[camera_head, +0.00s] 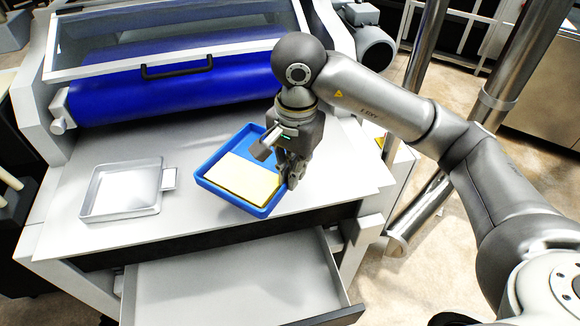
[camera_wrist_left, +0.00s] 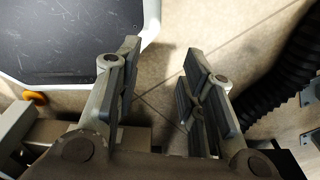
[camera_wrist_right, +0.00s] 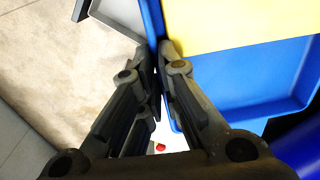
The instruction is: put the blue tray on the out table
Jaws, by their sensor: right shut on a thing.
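The blue tray (camera_head: 256,209) sits over the white table of the roller machine, tilted in the picture, with a flat yellow sheet (camera_head: 240,178) inside. I cannot tell whether its base touches the table. My right gripper (camera_head: 291,172) is at the tray's right side. In the right wrist view its fingers (camera_wrist_right: 157,85) are shut on the tray's blue wall (camera_wrist_right: 153,22), and the yellow sheet (camera_wrist_right: 240,25) shows beside them. My left gripper (camera_wrist_left: 165,85) is open and empty above the floor, seen only in the left wrist view.
A metal tray (camera_head: 122,190) with a small tab stands left of the blue tray. Behind is the blue roller (camera_head: 180,86) under a clear cover with a black handle (camera_head: 177,68). An open drawer (camera_head: 235,282) juts out below the table (camera_head: 60,229). Steel posts (camera_head: 424,60) stand at the right.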

